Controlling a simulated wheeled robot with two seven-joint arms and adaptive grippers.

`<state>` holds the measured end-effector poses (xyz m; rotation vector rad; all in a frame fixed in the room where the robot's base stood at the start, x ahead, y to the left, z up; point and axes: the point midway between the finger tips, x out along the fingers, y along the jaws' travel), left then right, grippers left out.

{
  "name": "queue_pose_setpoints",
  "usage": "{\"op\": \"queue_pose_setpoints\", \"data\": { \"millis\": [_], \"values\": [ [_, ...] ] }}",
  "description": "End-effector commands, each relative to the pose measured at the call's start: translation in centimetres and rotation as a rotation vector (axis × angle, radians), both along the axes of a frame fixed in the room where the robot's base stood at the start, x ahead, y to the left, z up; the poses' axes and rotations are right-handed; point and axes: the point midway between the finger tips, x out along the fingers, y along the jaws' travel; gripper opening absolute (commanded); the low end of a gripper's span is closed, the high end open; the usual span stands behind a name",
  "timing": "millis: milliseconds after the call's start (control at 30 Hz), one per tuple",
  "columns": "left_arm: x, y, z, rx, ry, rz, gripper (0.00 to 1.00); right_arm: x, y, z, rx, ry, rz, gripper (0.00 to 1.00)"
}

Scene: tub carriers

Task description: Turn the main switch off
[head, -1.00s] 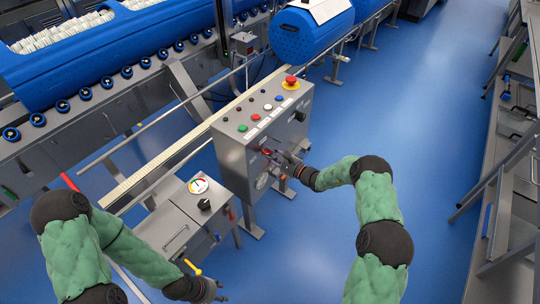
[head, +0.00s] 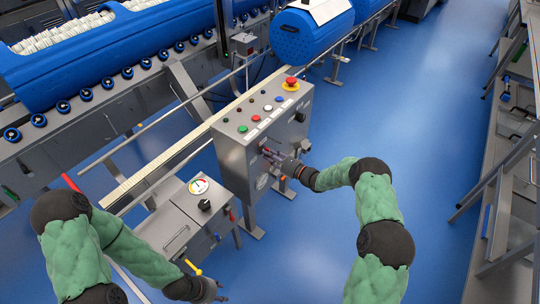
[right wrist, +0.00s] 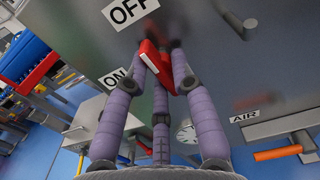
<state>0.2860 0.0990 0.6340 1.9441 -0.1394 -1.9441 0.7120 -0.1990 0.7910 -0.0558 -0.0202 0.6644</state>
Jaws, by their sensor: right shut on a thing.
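The main switch has a red handle (right wrist: 157,64) with a white mark, on the grey front of the control cabinet (head: 233,160). An OFF label (right wrist: 128,10) and an ON label (right wrist: 117,78) are beside it in the right wrist view. My right gripper (head: 273,155) is at the cabinet front, its purple fingers (right wrist: 163,55) shut on the red handle. The fingers hide part of the handle, and its exact angle is hard to tell. My left gripper (head: 220,290) is open and empty at the bottom of the head view, away from the switch.
The cabinet top carries several coloured buttons and a red emergency stop (head: 291,83). An orange valve handle (right wrist: 278,153) is by the AIR label (right wrist: 244,117). A smaller box with a dial (head: 198,186) stands left of the cabinet.

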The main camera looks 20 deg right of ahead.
Motion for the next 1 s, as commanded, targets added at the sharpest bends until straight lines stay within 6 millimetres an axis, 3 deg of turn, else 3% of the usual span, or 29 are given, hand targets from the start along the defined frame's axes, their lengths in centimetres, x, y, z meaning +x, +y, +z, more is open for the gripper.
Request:
{"op": "queue_pose_setpoints", "data": {
  "millis": [33,700,733,800,1000],
  "values": [
    [0.0,0.0,0.04,0.0,0.0,0.0,0.4,0.42,-0.64,0.48,0.01,0.002,-0.013,0.0],
    [-0.01,-0.01,0.08,0.0,0.0,0.0,0.4,0.42,-0.72,0.41,0.055,0.038,-0.015,0.0],
    [0.0,0.01,0.07,0.0,0.0,0.0,0.4,0.42,-0.72,0.41,0.055,0.038,-0.015,0.31],
    [-0.01,0.0,0.07,0.0,0.0,0.0,0.4,0.42,-0.71,0.44,0.056,0.038,-0.014,0.45],
    [0.0,0.0,0.09,0.0,0.0,0.0,0.4,0.36,-0.61,0.44,0.056,0.038,-0.012,0.45]
  ]
}}
